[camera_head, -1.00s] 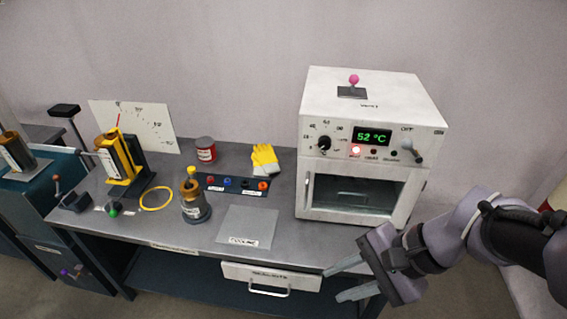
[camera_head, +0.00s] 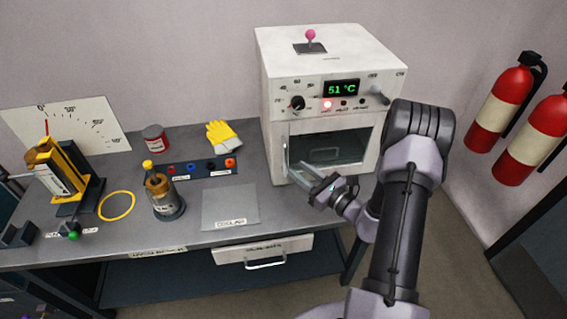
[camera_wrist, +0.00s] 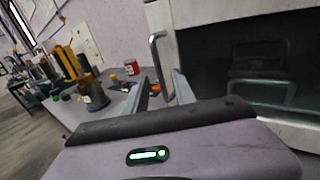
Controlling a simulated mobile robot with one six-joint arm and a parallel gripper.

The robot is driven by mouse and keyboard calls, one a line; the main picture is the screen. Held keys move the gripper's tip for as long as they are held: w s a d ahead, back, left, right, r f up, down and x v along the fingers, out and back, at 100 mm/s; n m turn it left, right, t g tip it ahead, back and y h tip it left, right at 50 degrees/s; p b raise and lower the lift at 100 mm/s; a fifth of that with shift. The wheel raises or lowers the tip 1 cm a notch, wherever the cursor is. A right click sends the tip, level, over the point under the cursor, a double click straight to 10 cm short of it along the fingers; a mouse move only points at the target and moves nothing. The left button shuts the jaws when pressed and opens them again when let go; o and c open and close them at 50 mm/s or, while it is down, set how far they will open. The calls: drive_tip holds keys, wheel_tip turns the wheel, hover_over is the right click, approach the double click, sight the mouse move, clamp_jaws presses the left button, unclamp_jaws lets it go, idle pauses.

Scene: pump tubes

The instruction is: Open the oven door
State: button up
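The white oven (camera_head: 335,50) stands at the right end of the bench. Its glass-windowed door (camera_head: 345,145) looks shut, and its display reads 51 °C. The door's vertical bar handle is on the left side of the door; it shows clearly in the wrist view as a grey metal handle (camera_wrist: 155,52). My gripper (camera_head: 299,174) is in front of the lower left of the door, close to the handle. In the wrist view my gripper (camera_wrist: 160,82) is open, with the handle's lower part appearing between the two fingers. I cannot tell whether either finger touches it.
A flat coolant pad (camera_head: 230,205), yellow gloves (camera_head: 222,135), a connector strip (camera_head: 203,168) and a yellow-capped jar (camera_head: 163,195) are on the bench left of the oven. A drawer (camera_head: 262,250) is below. Fire extinguishers (camera_head: 500,105) hang on the right wall.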

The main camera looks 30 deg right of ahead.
sight(285, 175)
drive_tip(key=x, duration=0.6)
drive_tip(key=shift+w+a+b, duration=0.1)
drive_tip(key=shift+w+b, duration=0.15)
drive_tip(key=shift+b, duration=0.15)
drive_tip(key=shift+c, duration=0.2)
clamp_jaws()
idle(0.7)
